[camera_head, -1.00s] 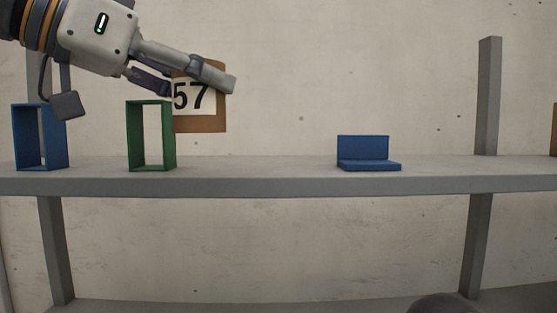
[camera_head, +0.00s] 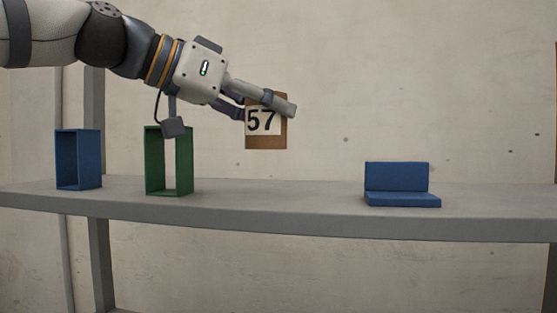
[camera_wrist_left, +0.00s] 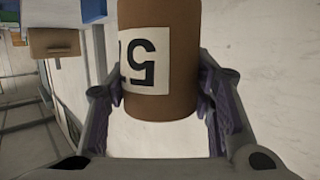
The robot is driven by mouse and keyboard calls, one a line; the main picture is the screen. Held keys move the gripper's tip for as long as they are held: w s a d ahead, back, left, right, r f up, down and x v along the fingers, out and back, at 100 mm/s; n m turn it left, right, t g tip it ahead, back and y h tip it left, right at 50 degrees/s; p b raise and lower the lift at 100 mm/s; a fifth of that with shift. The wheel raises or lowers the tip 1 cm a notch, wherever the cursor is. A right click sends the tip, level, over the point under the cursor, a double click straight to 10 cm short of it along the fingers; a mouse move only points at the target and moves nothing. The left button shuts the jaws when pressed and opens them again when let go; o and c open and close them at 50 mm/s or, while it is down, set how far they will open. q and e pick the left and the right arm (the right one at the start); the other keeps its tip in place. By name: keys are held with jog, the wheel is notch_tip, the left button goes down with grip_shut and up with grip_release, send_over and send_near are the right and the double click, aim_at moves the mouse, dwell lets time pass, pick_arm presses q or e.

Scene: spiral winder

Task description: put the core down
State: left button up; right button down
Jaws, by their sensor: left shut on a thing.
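The core is a brown cylinder (camera_head: 266,143) with a white label that reads 57. My left gripper (camera_head: 268,104) is shut on the core near its upper part and holds it upright in the air, above the shelf. In the left wrist view the core (camera_wrist_left: 159,105) sits between the two fingers of the left gripper (camera_wrist_left: 160,98), and its label is partly seen, upside down. A blue L-shaped rest (camera_head: 400,199) stands on the shelf to the right of the core, apart from it. My right gripper is not seen.
The grey shelf (camera_head: 310,215) runs across the head view. A green open frame (camera_head: 183,165) and a blue open frame (camera_head: 92,162) stand on it at the left. The shelf between the green frame and the blue rest is clear. A plain wall is behind.

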pick_arm(q)
jog(key=w+f, duration=0.1)
jog(key=f, duration=0.1)
jog(key=w+d+f, duration=0.1)
jog(key=f, duration=0.3)
jog(key=shift+w+d+f, duration=0.25)
jog(key=shift+w, duration=0.15)
jog(key=shift+f, duration=0.2)
jog(key=shift+f, duration=0.1)
jog(key=o, duration=1.2)
jog(key=shift+f, duration=0.1)
